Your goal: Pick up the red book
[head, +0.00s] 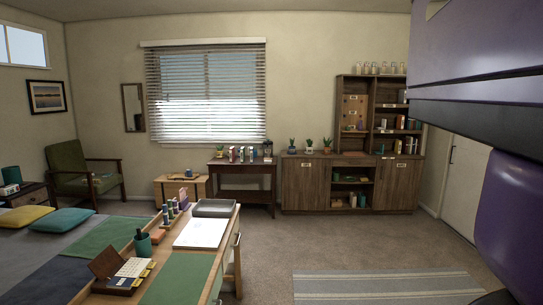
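I cannot single out a red book with certainty. Small upright items, some reddish and possibly books, stand on the dark console table (245,168) below the window. More small books (401,122) stand on a shelf of the tall wooden cabinet (348,120) at the back right, too small to tell apart. My gripper is not in view. Large purple and grey parts of my own arm fill the right side and hide what is behind them.
Carpet (320,240) is clear around a striped rug (380,287).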

